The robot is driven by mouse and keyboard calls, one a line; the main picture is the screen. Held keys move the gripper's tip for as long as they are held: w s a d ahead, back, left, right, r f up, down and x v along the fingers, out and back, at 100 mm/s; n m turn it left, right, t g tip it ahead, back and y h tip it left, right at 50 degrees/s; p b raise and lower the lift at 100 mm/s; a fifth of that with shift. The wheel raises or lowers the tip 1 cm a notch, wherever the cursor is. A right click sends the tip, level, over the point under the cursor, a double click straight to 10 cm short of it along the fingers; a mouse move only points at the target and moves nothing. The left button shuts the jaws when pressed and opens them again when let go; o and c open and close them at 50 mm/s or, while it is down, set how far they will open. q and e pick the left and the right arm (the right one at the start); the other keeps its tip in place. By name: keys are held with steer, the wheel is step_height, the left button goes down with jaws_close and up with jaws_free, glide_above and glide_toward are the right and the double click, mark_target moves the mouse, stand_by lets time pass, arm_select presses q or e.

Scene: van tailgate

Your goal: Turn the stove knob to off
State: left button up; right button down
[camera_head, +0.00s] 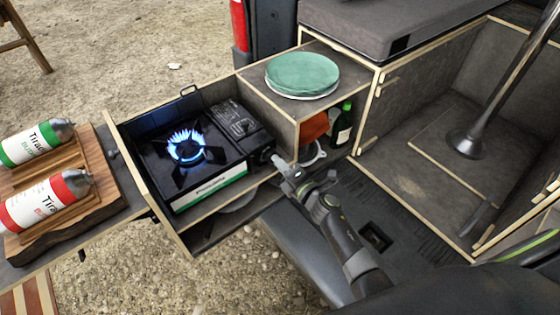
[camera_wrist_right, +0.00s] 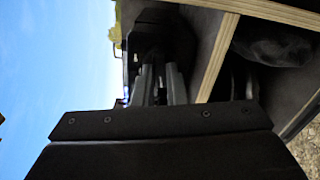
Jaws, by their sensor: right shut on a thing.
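The black camping stove (camera_head: 200,150) sits in a pulled-out drawer, and a blue flame (camera_head: 187,144) burns on its burner. Its knob (camera_head: 265,155) is on the right end of the front face, partly covered by my right gripper (camera_head: 275,160). That gripper reaches in from the lower right and is shut on the knob. The knob's angle is too small to read. In the right wrist view the gripper fingers (camera_wrist_right: 160,85) point at a dark shape that I cannot make out clearly. My left gripper is not in view.
A plate stack (camera_head: 302,75) stands on the cabinet top. A green bottle (camera_head: 342,124) and an orange item (camera_head: 314,127) are in the compartment right of the stove. Two labelled bottles, green (camera_head: 38,140) and red (camera_head: 45,200), lie on a wooden board (camera_head: 98,165) at left.

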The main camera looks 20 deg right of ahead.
steer(key=shift+m+p, duration=4.4)
steer(key=shift+m, duration=5.8)
steer(key=c, duration=1.5)
jaws_free()
steer(key=shift+o, duration=0.2)
steer(key=shift+s+d, duration=0.1)
steer(key=v, duration=1.7)
steer(key=shift+s, duration=0.15)
